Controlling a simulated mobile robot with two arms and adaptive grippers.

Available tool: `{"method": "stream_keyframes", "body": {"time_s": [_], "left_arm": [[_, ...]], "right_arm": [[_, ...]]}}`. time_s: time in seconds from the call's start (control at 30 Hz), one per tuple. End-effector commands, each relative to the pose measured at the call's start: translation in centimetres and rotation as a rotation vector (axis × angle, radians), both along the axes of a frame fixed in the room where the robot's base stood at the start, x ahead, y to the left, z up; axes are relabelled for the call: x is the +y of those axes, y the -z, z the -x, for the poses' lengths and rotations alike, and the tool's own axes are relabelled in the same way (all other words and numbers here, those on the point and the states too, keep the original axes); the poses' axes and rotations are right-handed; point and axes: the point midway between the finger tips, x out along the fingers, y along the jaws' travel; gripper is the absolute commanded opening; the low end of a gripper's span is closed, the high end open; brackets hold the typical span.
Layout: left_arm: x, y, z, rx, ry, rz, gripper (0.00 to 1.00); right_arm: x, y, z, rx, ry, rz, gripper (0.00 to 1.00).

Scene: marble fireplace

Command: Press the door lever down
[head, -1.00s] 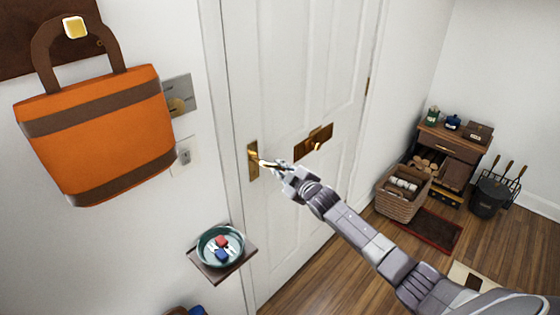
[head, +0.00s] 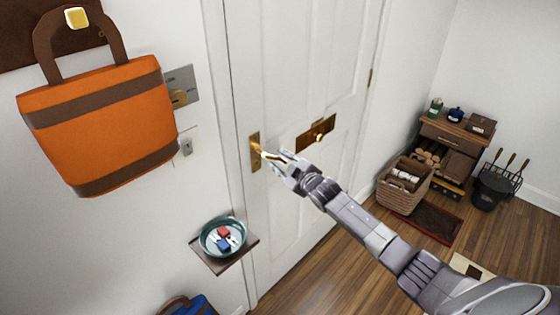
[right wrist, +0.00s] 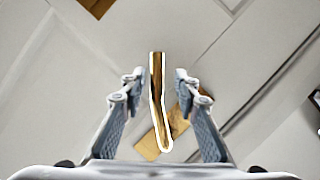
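The brass door lever (head: 265,152) sticks out from its brass backplate (head: 255,155) at the left edge of the white door (head: 290,70). In the right wrist view the lever (right wrist: 157,85) runs between my two fingers, with a gap on each side. My right gripper (head: 279,162) is open around the lever and reaches in from the lower right. In the right wrist view my right gripper (right wrist: 158,90) shows both fingers spread. In the head view the fingers partly hide the lever's free end. The door looks shut. My left gripper is not in view.
An orange bag (head: 98,120) hangs on the wall at left. A small shelf (head: 240,255) with a teal bowl (head: 207,248) juts out below the lever. A brass mail slot plate (head: 304,140) sits right of it. A basket (head: 395,197) and wooden cabinet (head: 435,134) stand far right.

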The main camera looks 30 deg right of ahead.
Motion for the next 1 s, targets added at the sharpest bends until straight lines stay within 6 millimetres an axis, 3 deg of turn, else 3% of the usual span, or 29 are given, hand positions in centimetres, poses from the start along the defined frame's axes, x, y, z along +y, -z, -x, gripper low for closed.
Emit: {"method": "stream_keyframes", "body": {"time_s": [0.17,0.37,0.8,1.0], "left_arm": [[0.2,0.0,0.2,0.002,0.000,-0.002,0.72],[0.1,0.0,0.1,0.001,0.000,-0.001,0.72],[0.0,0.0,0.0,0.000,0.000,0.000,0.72],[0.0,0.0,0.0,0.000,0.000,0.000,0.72]], "right_arm": [[0.0,-0.1,0.1,-0.001,0.000,0.001,0.29],[0.0,-0.4,1.7,-0.002,-0.002,0.001,0.29],[-0.2,-2.1,8.5,0.001,-0.001,0.002,0.29],[-0.3,-2.6,10.8,0.001,-0.001,0.000,0.29]]}}
